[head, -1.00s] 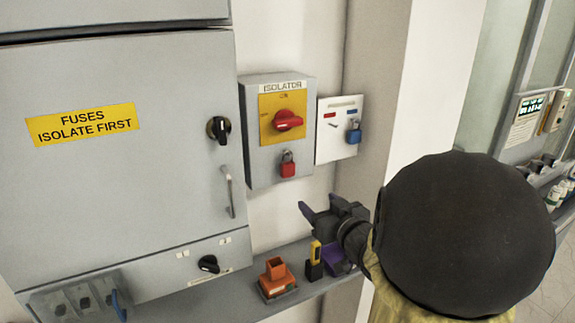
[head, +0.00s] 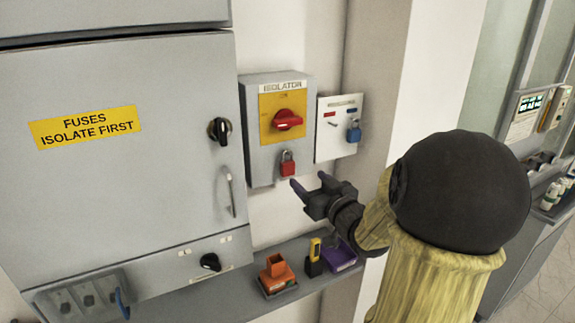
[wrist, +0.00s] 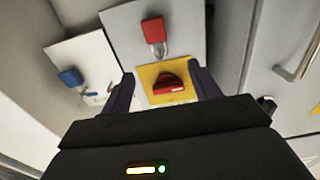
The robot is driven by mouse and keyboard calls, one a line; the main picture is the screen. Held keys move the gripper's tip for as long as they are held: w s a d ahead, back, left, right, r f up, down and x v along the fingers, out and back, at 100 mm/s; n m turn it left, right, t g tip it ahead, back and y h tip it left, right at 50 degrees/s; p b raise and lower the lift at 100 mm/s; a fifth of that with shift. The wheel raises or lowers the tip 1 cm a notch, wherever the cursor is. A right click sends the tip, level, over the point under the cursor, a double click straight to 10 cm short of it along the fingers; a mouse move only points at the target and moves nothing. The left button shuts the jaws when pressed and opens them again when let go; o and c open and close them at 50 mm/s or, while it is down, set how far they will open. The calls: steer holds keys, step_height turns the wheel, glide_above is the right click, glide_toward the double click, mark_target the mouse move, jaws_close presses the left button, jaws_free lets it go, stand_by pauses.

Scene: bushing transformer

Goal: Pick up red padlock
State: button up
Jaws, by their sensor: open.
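The red padlock (head: 287,164) hangs by its metal shackle on the front of the grey isolator box (head: 252,145), below the yellow plate with the red rotary handle (head: 286,120). My gripper (head: 307,181) is open and empty, a little below and to the right of the padlock, apart from it. In the wrist view the red padlock (wrist: 153,30) appears upside down, above and beyond the two spread fingers (wrist: 164,82), with the red handle (wrist: 168,88) between them.
A white board with a blue padlock (head: 354,131) is mounted right of the isolator. Below, the grey shelf (head: 215,300) holds an orange holder (head: 277,274), a yellow-and-black device (head: 314,258) and a purple tray (head: 341,256). The grey fuse cabinet (head: 110,190) stands left.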

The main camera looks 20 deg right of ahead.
steer(key=p, duration=0.1)
glide_toward(289, 164)
steer(key=w+r, duration=0.1)
steer(key=w, duration=0.2)
steer(key=shift+w+a+f, duration=0.1)
steer(key=shift+w+a, duration=0.1)
steer(key=shift+w, duration=0.2)
steer(key=shift+w+d+f+p, duration=0.1)
steer(key=shift+w+f+p, duration=0.1)
steer(key=shift+w+p, duration=0.85)
steer(key=shift+w+d+f+p, duration=0.15)
steer(key=shift+w+p, duration=0.35)
steer(key=shift+w, duration=1.1)
steer(key=shift+a+f, duration=0.1)
steer(key=shift+c, duration=0.2)
steer(key=c, duration=1.1)
